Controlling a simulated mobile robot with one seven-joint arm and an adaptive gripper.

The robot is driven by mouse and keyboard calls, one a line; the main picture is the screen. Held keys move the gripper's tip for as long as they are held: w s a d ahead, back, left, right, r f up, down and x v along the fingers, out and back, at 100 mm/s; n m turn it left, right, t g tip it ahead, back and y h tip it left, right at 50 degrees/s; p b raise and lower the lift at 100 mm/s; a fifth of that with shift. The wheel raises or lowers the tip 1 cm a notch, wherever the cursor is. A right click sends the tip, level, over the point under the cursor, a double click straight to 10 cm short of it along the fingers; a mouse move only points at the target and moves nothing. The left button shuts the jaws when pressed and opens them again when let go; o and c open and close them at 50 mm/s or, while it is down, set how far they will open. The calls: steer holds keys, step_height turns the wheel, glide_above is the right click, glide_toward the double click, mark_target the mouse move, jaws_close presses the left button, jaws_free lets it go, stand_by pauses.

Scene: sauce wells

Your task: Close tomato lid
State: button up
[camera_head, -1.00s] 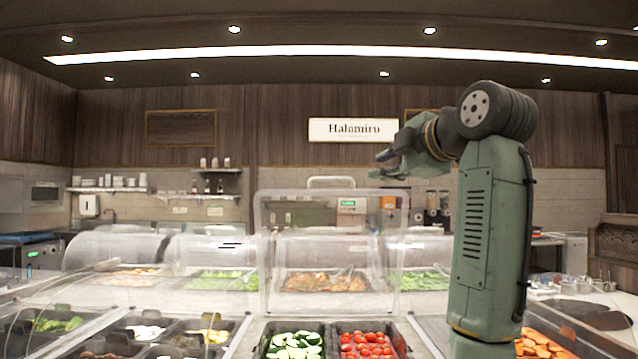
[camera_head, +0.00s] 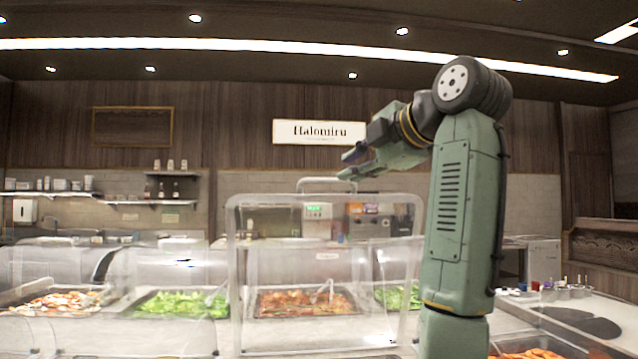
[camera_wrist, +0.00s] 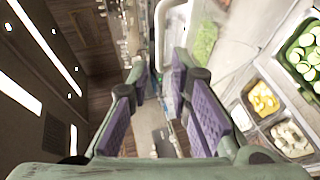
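The clear lid (camera_head: 236,270) stands raised and upright in the head view, with a pale bar handle (camera_head: 326,182) along its top edge. My gripper (camera_head: 347,166) is open and empty, just above and to the right of the handle. In the wrist view my gripper (camera_wrist: 158,76) shows its purple finger pads spread apart. A white curved bar (camera_wrist: 160,35), apparently the lid handle, lies just beyond the fingertips, with nothing between the pads. I cannot tell whether a finger touches it. The tomatoes are out of view.
Pans of greens (camera_head: 180,304) and an orange-brown food (camera_head: 300,303) sit behind clear covers across the counter. Cucumber slices (camera_wrist: 305,62) and smaller pans (camera_wrist: 262,99) show at right in the wrist view. Open air surrounds my gripper above the counter.

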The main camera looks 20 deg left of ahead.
mark_target(328, 180)
steer(key=p+x, duration=0.2)
steer(key=x, duration=0.6)
steer(key=shift+w+a, duration=0.2)
steer(key=shift+p+x, duration=0.35)
steer(key=shift+x, duration=0.5)
steer(key=shift+f, duration=0.15)
jaws_close()
